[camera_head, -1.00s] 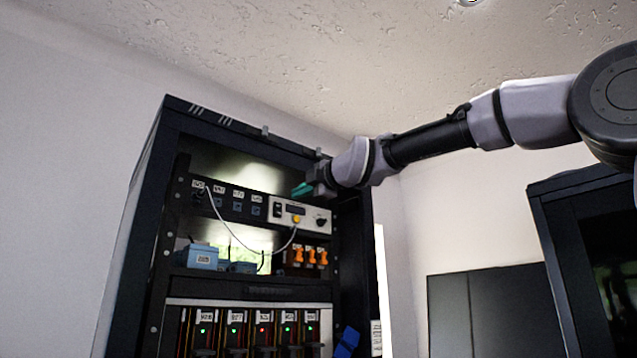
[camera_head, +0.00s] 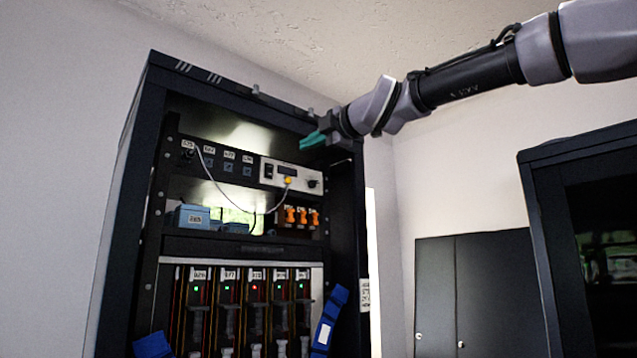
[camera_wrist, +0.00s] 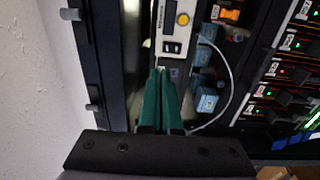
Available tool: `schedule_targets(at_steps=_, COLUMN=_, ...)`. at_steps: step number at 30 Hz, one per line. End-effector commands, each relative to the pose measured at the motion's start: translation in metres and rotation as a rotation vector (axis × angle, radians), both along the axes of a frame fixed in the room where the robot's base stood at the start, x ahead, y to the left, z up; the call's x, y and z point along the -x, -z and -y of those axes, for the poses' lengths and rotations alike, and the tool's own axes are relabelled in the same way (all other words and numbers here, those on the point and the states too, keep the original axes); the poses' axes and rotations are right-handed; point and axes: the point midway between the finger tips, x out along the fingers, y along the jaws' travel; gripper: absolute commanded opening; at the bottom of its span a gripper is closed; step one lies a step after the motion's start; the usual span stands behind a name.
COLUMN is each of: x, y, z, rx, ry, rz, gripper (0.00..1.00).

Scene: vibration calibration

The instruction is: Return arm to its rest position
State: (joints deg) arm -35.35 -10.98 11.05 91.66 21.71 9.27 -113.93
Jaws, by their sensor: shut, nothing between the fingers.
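My gripper (camera_head: 313,140) is at the upper right front of the open equipment rack (camera_head: 135,190), close to the white control unit (camera_head: 312,182) with a yellow knob and a small display. Its teal fingers are shut together and empty. They also show in the wrist view (camera_wrist: 160,80), side by side and pointing at the rack, with the control unit just beyond their tips. My arm reaches in from the upper right of the head view. Whether the fingers touch the rack cannot be told.
A grey cable (camera_head: 222,198) loops from the control unit to the left socket panel. Below are blue boxes (camera_head: 192,217), orange switches (camera_head: 302,216) and several modules with lights. A blue strap (camera_head: 330,318) hangs at right. A second dark cabinet (camera_head: 540,240) stands right, with a low cabinet (camera_head: 435,290) between.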

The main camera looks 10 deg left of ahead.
Motion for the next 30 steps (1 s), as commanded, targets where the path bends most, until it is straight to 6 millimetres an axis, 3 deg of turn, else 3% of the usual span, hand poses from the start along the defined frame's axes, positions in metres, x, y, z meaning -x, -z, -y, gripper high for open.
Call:
schedule_targets(at_steps=7, x=-0.001, y=0.002, z=0.002, rx=-0.002, ry=0.003, rz=-0.009, gripper=0.0)
schedule_targets(at_steps=11, x=-0.009, y=0.023, z=0.027, rx=-0.034, ry=0.044, rz=-0.124, gripper=0.0)
schedule_targets(at_steps=14, x=-0.02, y=0.061, z=0.071, rx=-0.102, ry=0.126, rz=-0.326, gripper=0.0)
schedule_targets(at_steps=20, x=-0.02, y=0.164, z=0.185, rx=-0.37, ry=0.408, rz=-0.833, gripper=0.0)
schedule_targets(at_steps=24, x=0.002, y=0.237, z=0.261, rx=-0.64, ry=0.655, rz=-1.147, gripper=0.0)
schedule_targets(at_steps=30, x=0.059, y=0.335, z=0.346, rx=-1.103, ry=1.025, rz=-1.481, gripper=0.0)
